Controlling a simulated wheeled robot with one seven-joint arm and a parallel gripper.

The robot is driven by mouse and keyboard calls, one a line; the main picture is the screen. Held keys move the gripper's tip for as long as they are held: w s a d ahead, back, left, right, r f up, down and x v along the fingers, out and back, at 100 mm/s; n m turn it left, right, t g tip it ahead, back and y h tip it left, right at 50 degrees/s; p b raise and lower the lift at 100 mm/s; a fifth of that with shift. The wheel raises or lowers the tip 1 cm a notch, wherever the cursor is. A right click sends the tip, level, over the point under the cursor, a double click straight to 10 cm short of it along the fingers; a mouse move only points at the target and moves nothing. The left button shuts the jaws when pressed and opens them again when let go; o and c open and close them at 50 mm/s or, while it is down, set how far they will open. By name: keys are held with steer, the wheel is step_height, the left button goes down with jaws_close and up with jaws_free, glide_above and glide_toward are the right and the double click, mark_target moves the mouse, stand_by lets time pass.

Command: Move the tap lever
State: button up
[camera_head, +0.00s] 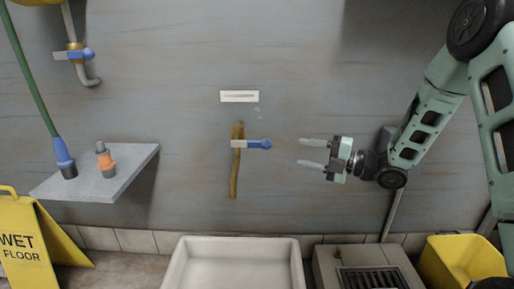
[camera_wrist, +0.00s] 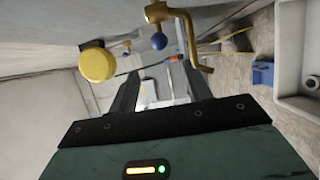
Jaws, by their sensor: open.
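A tap with a blue lever (camera_head: 259,144) sits on the wall near the middle of the head view. Its brass pipe (camera_head: 235,175) hangs down, and the lever points right, toward my gripper. My gripper (camera_head: 302,152) is open and empty to the right of the lever, with a gap between them. In the wrist view, the brass tap (camera_wrist: 202,58) and the rounded blue lever end (camera_wrist: 159,41) show beyond my open fingers (camera_wrist: 158,78). A second tap with a blue lever (camera_head: 88,53) is on the wall at the upper left.
A white basin (camera_head: 175,275) stands below the tap. A grey shelf (camera_head: 128,172) at left holds an orange-grey fitting (camera_head: 105,161) and a blue hose end (camera_head: 64,158). A yellow wet-floor sign (camera_head: 30,235) and yellow bucket (camera_head: 465,262) flank the floor. Open air surrounds my gripper.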

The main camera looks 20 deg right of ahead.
mark_target(264, 145)
steer(key=b+x, duration=0.2)
steer(key=x, duration=1.3)
steer(key=shift+s+b, duration=0.1)
steer(key=shift+b, duration=0.25)
jaws_close()
